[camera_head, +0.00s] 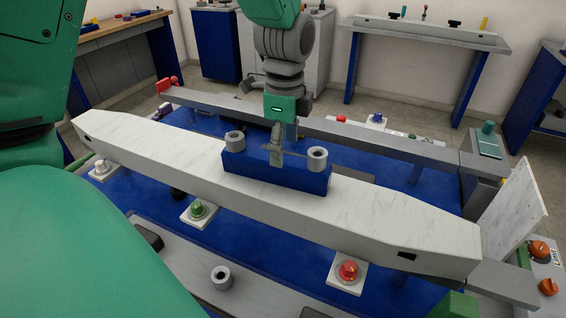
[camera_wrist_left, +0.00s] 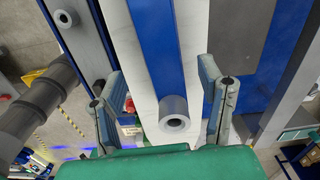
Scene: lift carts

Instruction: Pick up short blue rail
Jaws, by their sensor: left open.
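The short blue rail (camera_head: 262,174) lies along the top of the long white beam (camera_head: 150,145). A grey ring-shaped cylinder stands at each end, the right one (camera_head: 317,158) and the left one (camera_head: 235,141). My left gripper (camera_head: 278,150) points down over the rail's middle; one finger shows in front of the rail and the other is mostly hidden. In the left wrist view the open fingers (camera_wrist_left: 160,85) stand on either side of the blue rail (camera_wrist_left: 155,45), with a gap to each side. My right gripper is out of view.
Red (camera_head: 348,271), green (camera_head: 197,209) and white (camera_head: 101,168) buttons sit below the beam's near side. A grey bar (camera_head: 375,134) runs behind the beam. A white panel (camera_head: 515,212) stands at the right. A blue-legged table (camera_head: 425,35) stands behind.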

